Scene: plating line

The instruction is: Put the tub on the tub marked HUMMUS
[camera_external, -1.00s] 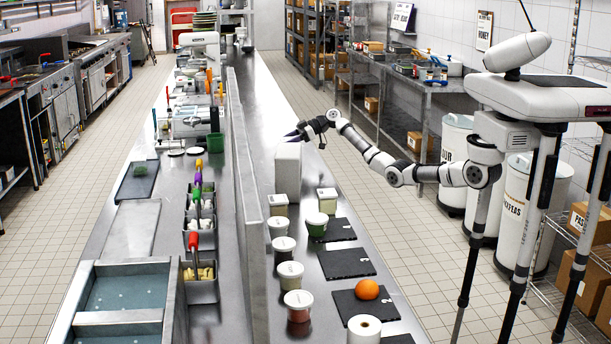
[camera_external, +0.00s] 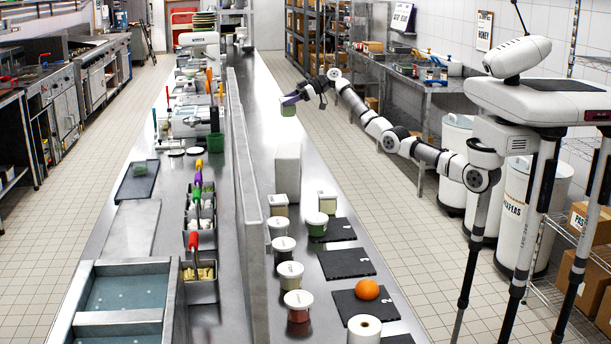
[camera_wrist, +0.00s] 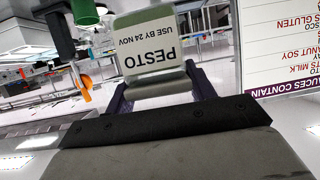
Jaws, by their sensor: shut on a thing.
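My gripper (camera_external: 297,99) is shut on a small tub (camera_external: 288,108) and holds it high above the far part of the counter, beyond the tall white block. In the wrist view the tub (camera_wrist: 152,55) shows between my fingers, with a label that reads PESTO, USE BY 24 NOV, upside down in the picture. Several lidded round tubs stand in a row on the counter, among them a back one (camera_external: 278,227), a middle one (camera_external: 283,247) and a front one (camera_external: 298,302). Their labels are too small to read, so I cannot tell which is HUMMUS.
A tall white block (camera_external: 287,170) stands behind two squarish tubs (camera_external: 278,203) (camera_external: 327,201). A green-sided tub (camera_external: 317,224) stands by the slate boards (camera_external: 346,263). A raised ledge (camera_external: 243,200) borders the counter's left.

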